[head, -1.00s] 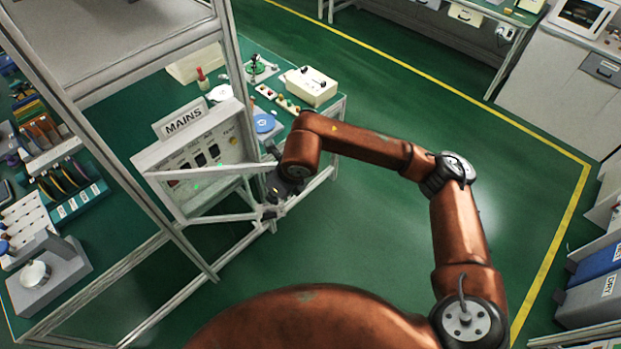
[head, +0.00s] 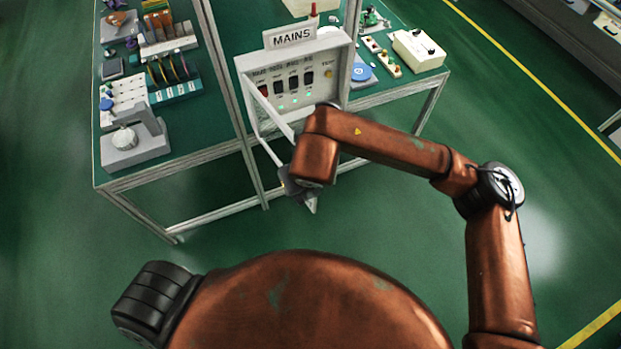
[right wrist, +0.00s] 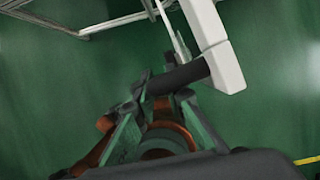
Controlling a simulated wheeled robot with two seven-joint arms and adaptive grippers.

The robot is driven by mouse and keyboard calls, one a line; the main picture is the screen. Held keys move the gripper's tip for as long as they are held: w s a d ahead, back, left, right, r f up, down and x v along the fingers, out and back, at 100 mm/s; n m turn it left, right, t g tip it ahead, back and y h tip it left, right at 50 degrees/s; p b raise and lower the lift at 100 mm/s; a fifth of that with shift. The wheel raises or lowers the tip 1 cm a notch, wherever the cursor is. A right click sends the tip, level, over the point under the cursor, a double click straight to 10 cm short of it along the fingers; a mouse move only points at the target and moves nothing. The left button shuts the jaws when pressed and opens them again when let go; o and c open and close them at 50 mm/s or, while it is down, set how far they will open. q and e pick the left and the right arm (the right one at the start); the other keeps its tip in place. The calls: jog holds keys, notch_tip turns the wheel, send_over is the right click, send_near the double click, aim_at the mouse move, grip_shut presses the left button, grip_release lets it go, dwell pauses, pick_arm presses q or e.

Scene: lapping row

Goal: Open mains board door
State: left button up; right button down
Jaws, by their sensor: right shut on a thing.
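The mains board (head: 293,75) is a pale grey box with a MAINS sign, a row of dark switches and small green lights, at the table's front edge. Its framed door (head: 264,103) is swung out from the board's left side towards me, seen nearly edge-on. My right gripper (head: 297,186) is at the door's free edge, partly hidden by my wrist. In the right wrist view the gripper (right wrist: 158,92) is shut on a dark round handle (right wrist: 184,77), which joins the white door edge (right wrist: 213,48). My left gripper is not in view.
The green-topped table (head: 208,125) has a metal frame with uprights beside the board. A grey stand (head: 135,148) and racks are on its left, a cream box (head: 418,50) on its right. The green floor in front is clear.

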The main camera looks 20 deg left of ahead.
jog(key=shift+s+a, duration=0.15)
jog(key=shift+a, duration=0.1)
jog(key=c, duration=2)
grip_release()
jog(key=shift+o, duration=0.2)
jog(key=shift+r, duration=0.15)
jog(key=v, duration=1.1)
jog(key=shift+r, duration=0.3)
jog(key=shift+s, duration=0.15)
